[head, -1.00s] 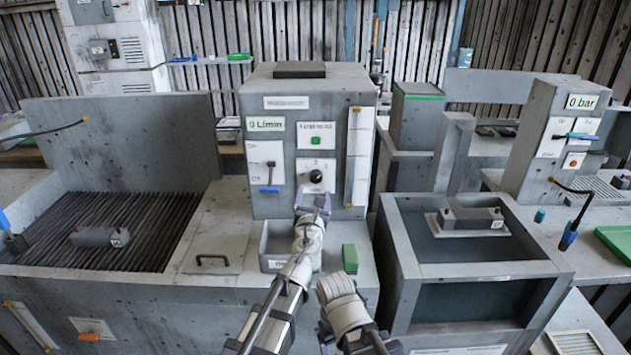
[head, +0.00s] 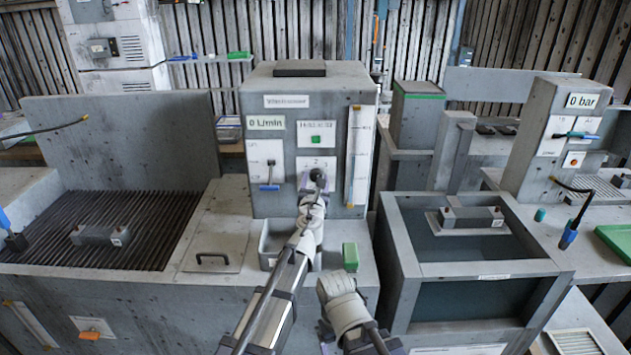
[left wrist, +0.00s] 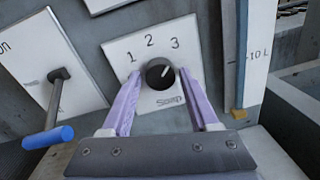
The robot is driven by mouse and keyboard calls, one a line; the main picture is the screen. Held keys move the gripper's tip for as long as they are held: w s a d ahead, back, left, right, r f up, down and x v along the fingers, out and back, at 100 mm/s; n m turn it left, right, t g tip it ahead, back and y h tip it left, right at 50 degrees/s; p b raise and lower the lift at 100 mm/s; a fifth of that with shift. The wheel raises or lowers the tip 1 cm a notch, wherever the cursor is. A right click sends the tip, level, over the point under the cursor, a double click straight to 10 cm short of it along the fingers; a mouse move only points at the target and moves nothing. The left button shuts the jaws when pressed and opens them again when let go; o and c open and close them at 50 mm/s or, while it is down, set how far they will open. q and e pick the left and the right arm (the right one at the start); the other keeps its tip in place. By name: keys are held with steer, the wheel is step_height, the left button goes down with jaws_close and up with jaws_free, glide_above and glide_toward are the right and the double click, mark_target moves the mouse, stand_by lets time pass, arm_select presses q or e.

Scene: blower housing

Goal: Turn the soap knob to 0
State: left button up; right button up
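The soap knob (left wrist: 160,74) is a round black dial on a white plate marked 1, 2, 3, with "Soap" below. Its white pointer line is turned up and right, toward the 3. No 0 mark can be read; the left finger covers part of the plate. The knob also shows in the head view (head: 317,174), low on the grey cabinet's front. My left gripper (left wrist: 160,84) is open, one purple finger on each side of the knob, with gaps visible between. In the head view my left gripper (head: 314,186) is in front of the knob. My right gripper's fingers are not visible.
A lever with a blue handle (left wrist: 48,137) is left of the knob, a level gauge (head: 358,155) right. Below are an open bin (head: 275,243) and a green block (head: 350,257). My right forearm is at the bottom centre. The cabinet display (head: 265,122) reads 0 L/min.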

arm_select(q)
jaws_close()
